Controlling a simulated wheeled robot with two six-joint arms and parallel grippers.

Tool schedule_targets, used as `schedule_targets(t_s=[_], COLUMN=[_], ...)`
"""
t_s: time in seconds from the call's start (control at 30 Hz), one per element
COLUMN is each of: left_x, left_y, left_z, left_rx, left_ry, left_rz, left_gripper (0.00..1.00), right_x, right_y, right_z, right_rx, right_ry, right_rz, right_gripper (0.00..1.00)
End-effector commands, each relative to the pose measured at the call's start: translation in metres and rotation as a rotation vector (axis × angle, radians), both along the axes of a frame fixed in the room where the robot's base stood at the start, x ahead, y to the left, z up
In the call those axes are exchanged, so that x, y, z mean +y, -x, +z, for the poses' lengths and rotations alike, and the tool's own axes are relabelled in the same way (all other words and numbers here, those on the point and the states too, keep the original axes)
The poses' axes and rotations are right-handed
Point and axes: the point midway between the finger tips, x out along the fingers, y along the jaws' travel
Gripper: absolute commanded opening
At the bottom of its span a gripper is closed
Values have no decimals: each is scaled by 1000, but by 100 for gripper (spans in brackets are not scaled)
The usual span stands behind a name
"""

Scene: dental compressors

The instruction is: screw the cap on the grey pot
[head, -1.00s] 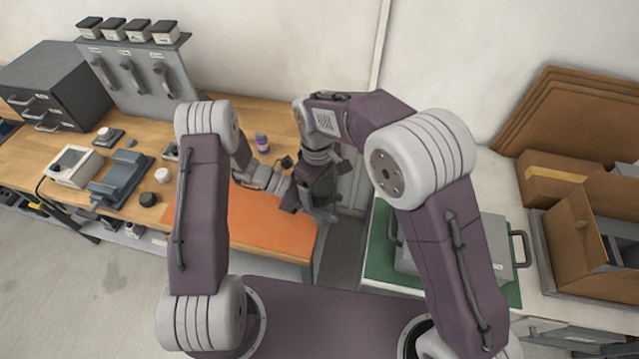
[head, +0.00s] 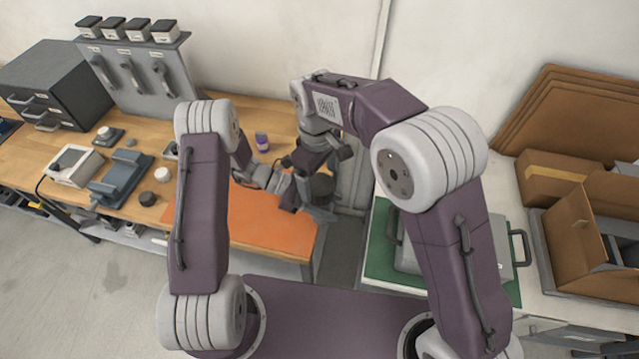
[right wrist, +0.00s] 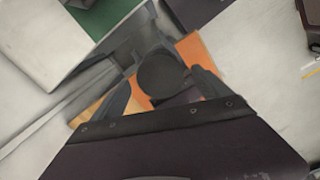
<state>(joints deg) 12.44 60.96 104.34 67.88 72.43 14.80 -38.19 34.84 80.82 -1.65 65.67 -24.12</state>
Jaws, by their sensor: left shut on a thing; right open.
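The grey pot (head: 321,188) is a dark cylinder, upright above the right edge of the orange mat, partly hidden by my grippers. My left gripper (head: 308,207) is shut on it from the left, low down. In the right wrist view its dark round top (right wrist: 162,77) shows, looking like a cap seated on it; the seam between cap and pot cannot be made out. My right gripper (head: 322,160) is open just above the pot. In the right wrist view its two fingers (right wrist: 165,92) stand apart on either side of the round top.
The orange mat (head: 260,222) lies on the wooden bench. A purple bottle (head: 262,142) stands behind it. A black round piece (head: 147,199), a white one (head: 162,175) and a grey fixture (head: 122,178) are at left. A grey case (head: 410,255) sits on a green mat at right.

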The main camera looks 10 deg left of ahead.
Motion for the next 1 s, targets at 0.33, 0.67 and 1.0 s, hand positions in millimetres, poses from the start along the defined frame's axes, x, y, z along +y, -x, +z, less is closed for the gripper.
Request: schedule_targets(t_s=[0.33, 0.67, 1.0], left_x=[0, 0, 0], left_y=[0, 0, 0], left_z=[1, 1, 1], left_rx=[0, 0, 0], left_ry=[1, 1, 1], left_rz=[0, 0, 0], left_gripper=[0, 0, 0], right_x=[0, 1, 4], right_y=[0, 0, -2], right_z=[7, 11, 80], right_rx=[1, 0, -3], right_ry=[0, -1, -3], right_rz=[0, 0, 0], right_gripper=[90, 100, 100])
